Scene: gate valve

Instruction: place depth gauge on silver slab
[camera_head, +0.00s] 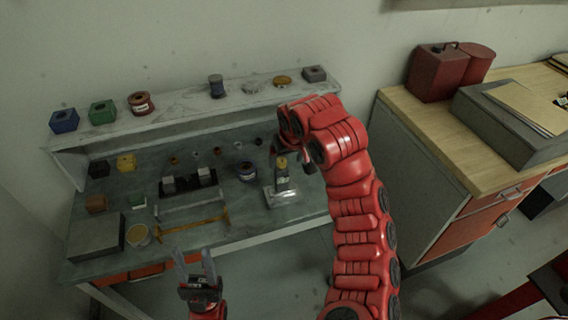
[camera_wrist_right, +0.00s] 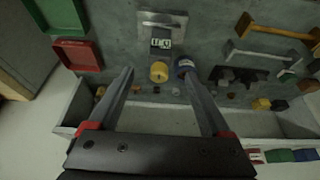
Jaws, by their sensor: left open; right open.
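The silver slab (camera_head: 284,196) lies flat on the bench; it also shows at the top of the right wrist view (camera_wrist_right: 163,20). A small grey piece with a marked face (camera_wrist_right: 160,44), which looks like the depth gauge, is at the slab's edge; I cannot tell whether it rests on it. A yellow-topped cylinder (camera_wrist_right: 159,71) is beside it, between my open right fingertips in the picture; contact is unclear. My right gripper (camera_head: 293,156) is open above that area, partly hidden by its arm. My left gripper (camera_head: 194,267) is open and empty before the bench's front edge.
A blue spool (camera_head: 247,172) stands close left of the slab. A black rack (camera_head: 188,183) and a yellow-handled tool (camera_head: 196,227) lie further left. A raised shelf (camera_head: 180,110) runs along the back. Green (camera_wrist_right: 57,14) and red (camera_wrist_right: 78,55) trays are near the slab.

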